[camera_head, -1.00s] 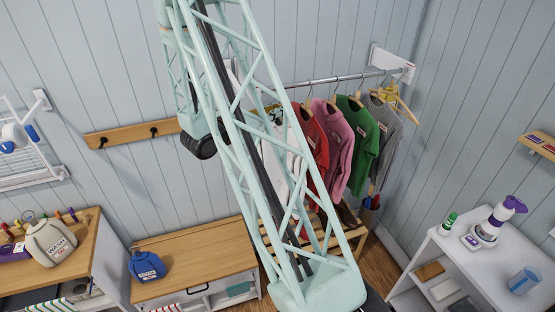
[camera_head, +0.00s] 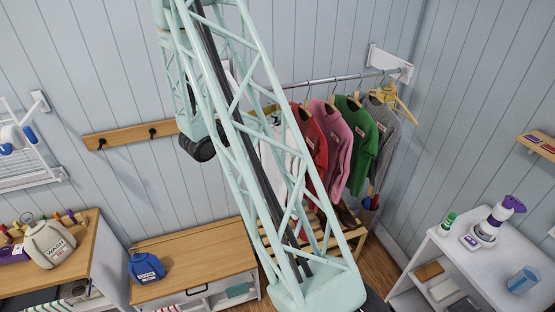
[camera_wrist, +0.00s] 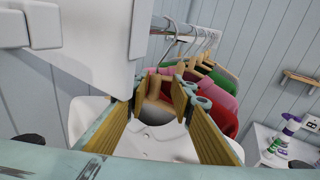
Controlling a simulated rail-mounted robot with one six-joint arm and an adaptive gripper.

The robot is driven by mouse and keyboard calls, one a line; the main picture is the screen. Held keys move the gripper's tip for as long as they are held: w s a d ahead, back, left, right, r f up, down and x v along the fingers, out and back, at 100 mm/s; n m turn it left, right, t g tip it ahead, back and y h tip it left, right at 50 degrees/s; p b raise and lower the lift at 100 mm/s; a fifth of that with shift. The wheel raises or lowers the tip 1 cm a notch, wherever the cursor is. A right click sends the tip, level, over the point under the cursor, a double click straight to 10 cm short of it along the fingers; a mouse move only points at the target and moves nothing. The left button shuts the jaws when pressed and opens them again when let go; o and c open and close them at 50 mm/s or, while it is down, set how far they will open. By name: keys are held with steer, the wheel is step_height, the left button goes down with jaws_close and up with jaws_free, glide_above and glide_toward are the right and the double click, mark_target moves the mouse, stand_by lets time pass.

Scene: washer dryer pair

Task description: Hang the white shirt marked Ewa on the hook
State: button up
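The white shirt hangs at the left end of the clothes row in the head view, seen in part through my arm's lattice (camera_head: 270,160). In the wrist view its collar and front (camera_wrist: 165,137) lie below my gripper (camera_wrist: 160,92). My two yellow-padded fingers stand apart, with a wooden hanger piece (camera_wrist: 153,86) showing between their tips. I cannot tell whether they touch it. No name is readable on the shirt. A wooden board (camera_head: 120,137) on the back wall carries black hooks (camera_head: 154,132); my arm covers its right part.
Red (camera_head: 314,138), pink (camera_head: 338,145), green (camera_head: 360,145) and grey shirts hang close by on the metal rail (camera_head: 330,80). A white panel (camera_wrist: 85,50) fills the wrist view's upper left. A white shelf stands right.

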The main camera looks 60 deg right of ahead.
steer(key=shift+h, duration=0.4)
steer(key=r, duration=0.2)
steer(key=w+r, duration=0.1)
steer(key=r, duration=0.1)
steer(key=shift+a, duration=0.35)
steer(key=w+a+f, duration=0.1)
steer(key=a+f, duration=0.1)
steer(key=a, duration=0.5)
steer(key=shift+f+y, duration=0.3)
steer(key=shift+y, duration=0.1)
steer(key=shift+s+f+b, duration=0.1)
steer(key=shift+s+b, duration=0.05)
steer(key=shift+b, duration=0.15)
steer(key=shift+a, duration=0.15)
